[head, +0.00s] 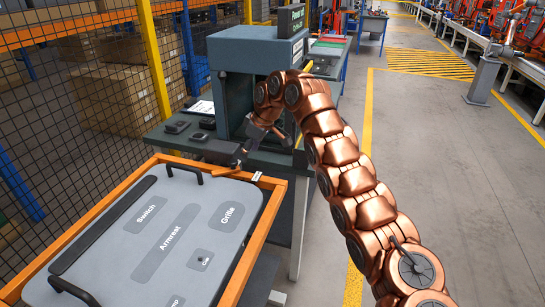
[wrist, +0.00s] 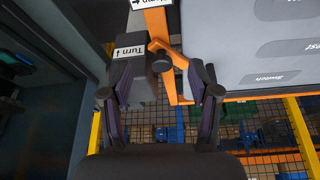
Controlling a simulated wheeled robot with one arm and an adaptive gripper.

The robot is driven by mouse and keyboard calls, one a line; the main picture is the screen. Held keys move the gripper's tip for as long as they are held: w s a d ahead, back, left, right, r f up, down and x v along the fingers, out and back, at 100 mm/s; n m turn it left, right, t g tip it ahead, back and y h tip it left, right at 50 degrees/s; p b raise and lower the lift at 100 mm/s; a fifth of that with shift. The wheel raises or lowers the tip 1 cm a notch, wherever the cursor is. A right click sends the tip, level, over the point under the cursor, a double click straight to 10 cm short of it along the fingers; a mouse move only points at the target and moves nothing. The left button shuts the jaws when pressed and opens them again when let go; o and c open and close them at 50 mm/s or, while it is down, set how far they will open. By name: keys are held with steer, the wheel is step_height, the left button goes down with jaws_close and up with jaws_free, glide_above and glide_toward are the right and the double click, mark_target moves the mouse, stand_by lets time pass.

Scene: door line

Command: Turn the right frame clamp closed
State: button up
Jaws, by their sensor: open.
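The grey door panel (head: 165,230) lies in an orange frame (head: 275,205). A dark clamp block (head: 222,151) sits at the frame's far end, near the right corner. In the wrist view the dark block (wrist: 128,68) carries a white "Turn" label with an arrow, and orange frame (wrist: 158,25) shows beside it. In the head view my gripper (head: 262,132) is over the far right corner, partly hidden by my wrist.
A dark grey machine (head: 258,50) with a bench stands just behind the frame, close to my arm. Small dark parts (head: 177,127) lie on the bench. Mesh fencing with a yellow post (head: 156,65) is at left. Open floor (head: 430,150) lies to the right.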

steer(key=s+d, duration=0.3)
steer(key=d, duration=0.4)
steer(key=shift+s, duration=0.25)
stand_by(0.3)
